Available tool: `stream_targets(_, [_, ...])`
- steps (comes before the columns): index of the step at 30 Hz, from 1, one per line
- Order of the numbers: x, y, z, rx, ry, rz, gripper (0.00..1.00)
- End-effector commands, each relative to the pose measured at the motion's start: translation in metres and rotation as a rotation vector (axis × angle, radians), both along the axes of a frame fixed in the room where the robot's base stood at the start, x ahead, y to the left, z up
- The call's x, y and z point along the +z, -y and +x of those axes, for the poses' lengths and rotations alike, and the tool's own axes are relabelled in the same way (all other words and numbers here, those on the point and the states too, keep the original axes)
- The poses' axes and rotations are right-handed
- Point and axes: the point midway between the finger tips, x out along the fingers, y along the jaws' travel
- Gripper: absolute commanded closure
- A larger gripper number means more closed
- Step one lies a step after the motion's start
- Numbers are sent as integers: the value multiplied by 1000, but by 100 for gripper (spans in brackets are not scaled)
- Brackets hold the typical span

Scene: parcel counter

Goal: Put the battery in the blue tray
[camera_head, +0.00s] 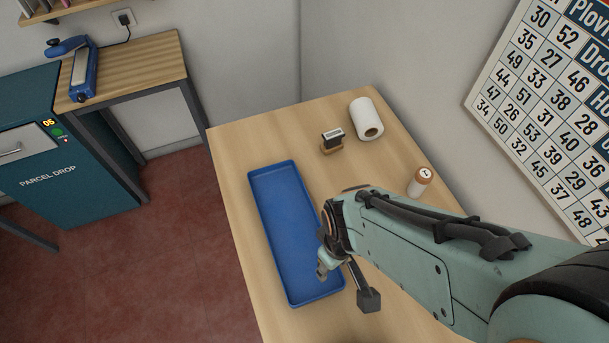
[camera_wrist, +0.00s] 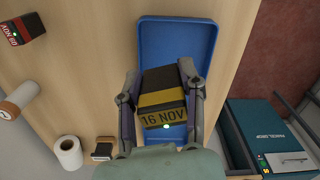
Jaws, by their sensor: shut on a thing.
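The battery (camera_wrist: 163,95) is a black block with a yellow band, a yellow label reading "16 NOV" and a small green light. My gripper (camera_wrist: 162,88) is shut on it, one finger on each side. The blue tray (camera_head: 266,190) is long and shallow and lies on the wooden counter; it also shows in the wrist view (camera_wrist: 180,42) behind the battery. In the head view my arm and gripper (camera_head: 323,268) are over the tray's right side, and the battery is hidden there. I cannot tell its height above the tray floor.
A similar black block with a red label (camera_wrist: 22,31) lies on the counter away from the tray. The tray's far end is empty.

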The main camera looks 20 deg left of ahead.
Motion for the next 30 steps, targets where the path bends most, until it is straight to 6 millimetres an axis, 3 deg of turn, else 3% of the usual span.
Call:
stream_targets(3, [8,-11,-13,78,2,2,100])
stream_targets(8, [1,-29,-3,104,-4,-1,100])
stream_targets(16, [-34,-82,50,102,-4,-1,100])
stream_targets(18, [-51,-90,58,101,-6,-3,100])
stream_targets(30, [-98,-115,83,101,-4,-3,100])
